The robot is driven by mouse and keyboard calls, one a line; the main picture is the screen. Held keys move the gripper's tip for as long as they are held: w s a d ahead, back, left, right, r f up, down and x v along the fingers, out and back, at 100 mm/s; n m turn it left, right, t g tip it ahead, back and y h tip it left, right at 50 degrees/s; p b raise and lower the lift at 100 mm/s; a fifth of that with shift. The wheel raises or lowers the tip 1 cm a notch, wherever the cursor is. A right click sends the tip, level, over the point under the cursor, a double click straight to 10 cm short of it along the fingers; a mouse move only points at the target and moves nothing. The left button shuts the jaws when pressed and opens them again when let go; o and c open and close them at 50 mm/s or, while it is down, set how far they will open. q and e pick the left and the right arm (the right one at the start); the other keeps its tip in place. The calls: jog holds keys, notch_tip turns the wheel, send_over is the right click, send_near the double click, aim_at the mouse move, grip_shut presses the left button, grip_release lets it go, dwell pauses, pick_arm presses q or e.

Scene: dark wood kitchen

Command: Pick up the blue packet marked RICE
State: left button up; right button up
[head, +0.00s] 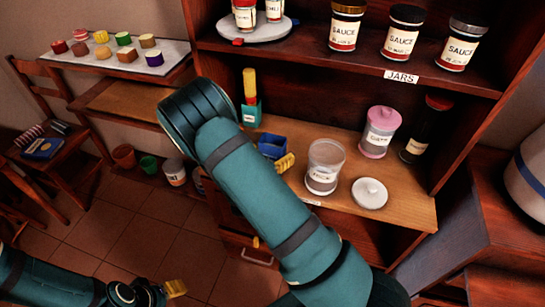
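A small dark blue object (272,146) sits on the wooden counter, just right of my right forearm. No lettering can be read on it, so I cannot tell whether it is the RICE packet. My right gripper (285,163) is mostly hidden behind my own arm; one yellow fingertip shows close to the blue object's lower right. I cannot tell whether it touches it. Another flat blue item (42,147) lies on the chair at left, its marking unreadable. My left gripper (165,291) is low at the bottom left, over the floor, far from both; its opening is unclear.
A clear jar (325,167), a white lid (369,193), a pink-lidded jar (380,132) and a dark bottle (424,128) stand right on the counter (405,205). A teal, yellow-topped item (251,108) stands behind. Sauce jars (401,32) line the shelf above.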

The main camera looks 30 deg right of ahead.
jog(key=c, duration=0.6)
jog(key=shift+r, duration=0.1)
